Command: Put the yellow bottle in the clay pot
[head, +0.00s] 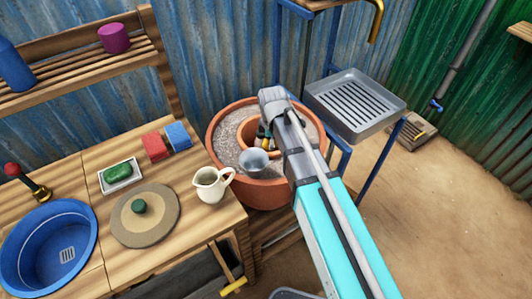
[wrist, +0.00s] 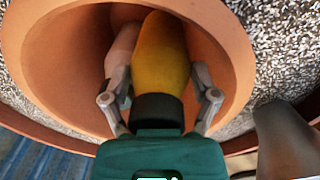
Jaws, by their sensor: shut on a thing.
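The yellow bottle (wrist: 160,55) is between the two fingers of my gripper (wrist: 160,95), which is shut on it. The bottle points away from the wrist camera into the clay pot (wrist: 50,55), its body inside the pot's mouth. A pinkish rounded thing (wrist: 121,50) lies beside the bottle in the pot, on the left. In the head view my gripper (head: 264,137) is over the small clay pot (head: 243,135); my arm hides much of it. Whether the bottle touches the pot's bottom is hidden.
The small pot stands in a wide clay planter (head: 216,118) of gravel. A grey cup (head: 254,162) is close by; it also shows in the wrist view (wrist: 285,140). A cream jug (head: 211,184) stands on the counter at left. A metal drainer (head: 355,103) stands at right.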

